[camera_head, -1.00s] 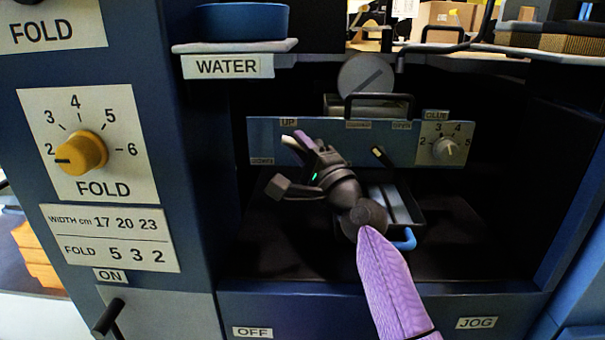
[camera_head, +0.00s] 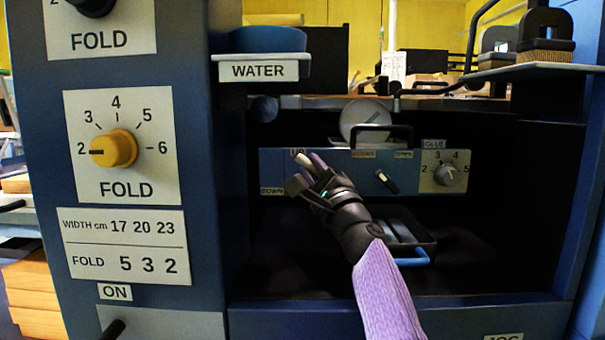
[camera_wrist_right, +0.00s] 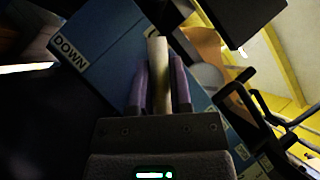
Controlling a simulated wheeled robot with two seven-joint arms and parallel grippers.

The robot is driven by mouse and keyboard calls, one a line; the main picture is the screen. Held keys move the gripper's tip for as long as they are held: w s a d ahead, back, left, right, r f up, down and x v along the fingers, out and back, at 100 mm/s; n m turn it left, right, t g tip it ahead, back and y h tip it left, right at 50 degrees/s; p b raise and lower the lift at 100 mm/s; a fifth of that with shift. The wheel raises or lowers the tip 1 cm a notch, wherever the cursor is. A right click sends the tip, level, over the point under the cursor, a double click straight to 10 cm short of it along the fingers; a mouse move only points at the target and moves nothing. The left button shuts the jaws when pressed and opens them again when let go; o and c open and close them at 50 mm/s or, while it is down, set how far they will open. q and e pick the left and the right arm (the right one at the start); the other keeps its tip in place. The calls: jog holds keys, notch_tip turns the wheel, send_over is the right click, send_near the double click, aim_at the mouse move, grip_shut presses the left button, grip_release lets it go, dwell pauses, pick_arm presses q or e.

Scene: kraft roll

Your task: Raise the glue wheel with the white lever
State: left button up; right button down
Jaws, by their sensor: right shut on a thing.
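The white lever (camera_head: 301,157) stands out from the blue panel (camera_head: 335,165), its tip over the UP label at the panel's upper left. My right gripper (camera_head: 311,165) is at the lever, its purple fingers closed around it. The right wrist view shows the pale lever (camera_wrist_right: 158,62) upright between both fingers (camera_wrist_right: 159,90), near the DOWN label (camera_wrist_right: 69,51). A pale grey disc (camera_head: 365,118), which may be the glue wheel, shows above the panel behind a black handle. Its lower part is hidden. My left gripper is not in view.
A tray with a blue handle (camera_head: 412,260) is below, partly behind my right arm. The WATER shelf (camera_head: 258,71) juts out at upper left.

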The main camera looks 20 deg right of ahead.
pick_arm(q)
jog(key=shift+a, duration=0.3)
pick_arm(e)
jog(key=shift+f, duration=0.1)
jog(key=c, duration=0.7)
grip_release()
jog(key=shift+o, duration=0.8)
jog(key=shift+s, duration=0.1)
